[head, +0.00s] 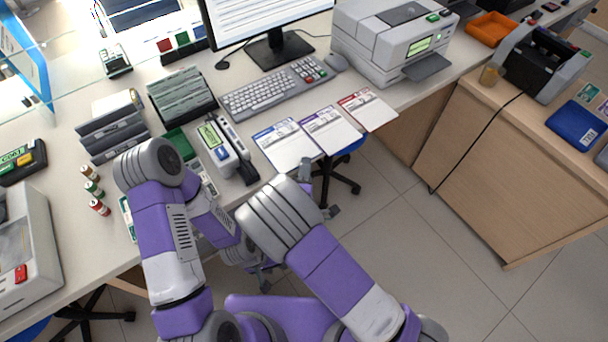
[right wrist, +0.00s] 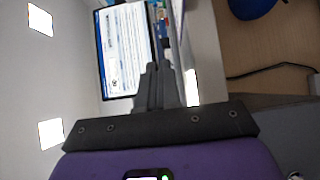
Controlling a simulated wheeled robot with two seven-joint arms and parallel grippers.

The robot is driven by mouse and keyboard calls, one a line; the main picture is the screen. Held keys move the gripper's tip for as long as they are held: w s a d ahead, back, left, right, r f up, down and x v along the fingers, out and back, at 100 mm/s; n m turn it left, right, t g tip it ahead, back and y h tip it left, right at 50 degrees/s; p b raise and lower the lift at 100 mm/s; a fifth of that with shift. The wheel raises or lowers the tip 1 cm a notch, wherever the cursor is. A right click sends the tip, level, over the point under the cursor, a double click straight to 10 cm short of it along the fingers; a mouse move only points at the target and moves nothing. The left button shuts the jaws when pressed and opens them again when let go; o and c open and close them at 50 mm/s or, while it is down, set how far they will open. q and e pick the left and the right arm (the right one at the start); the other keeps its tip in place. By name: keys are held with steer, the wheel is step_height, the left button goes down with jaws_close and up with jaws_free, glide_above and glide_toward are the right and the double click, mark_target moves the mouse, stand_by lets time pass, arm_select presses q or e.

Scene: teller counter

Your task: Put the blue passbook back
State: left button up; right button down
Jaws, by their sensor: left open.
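I cannot make out the blue passbook for certain. A flat blue labelled item (head: 575,126) lies on the side counter at the far right. My left gripper (head: 265,277) is open, low in front of the desk edge and partly hidden by my arms. My right gripper (right wrist: 155,85) has its fingers together, with nothing visible between them.
The desk holds a keyboard (head: 275,90), a monitor (head: 265,15), a printer (head: 395,40) and several dark note trays (head: 110,130). Three forms, one a red-headed sheet (head: 368,108), lie at the front edge. A note counter (head: 545,60) stands on the side counter (head: 530,140). Chairs are below.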

steer(key=shift+f+b, duration=0.65)
steer(key=shift+f, duration=1.2)
steer(key=shift+f, duration=0.2)
steer(key=c, duration=1.3)
jaws_free()
steer(key=shift+c, duration=0.2)
steer(key=shift+r, duration=0.1)
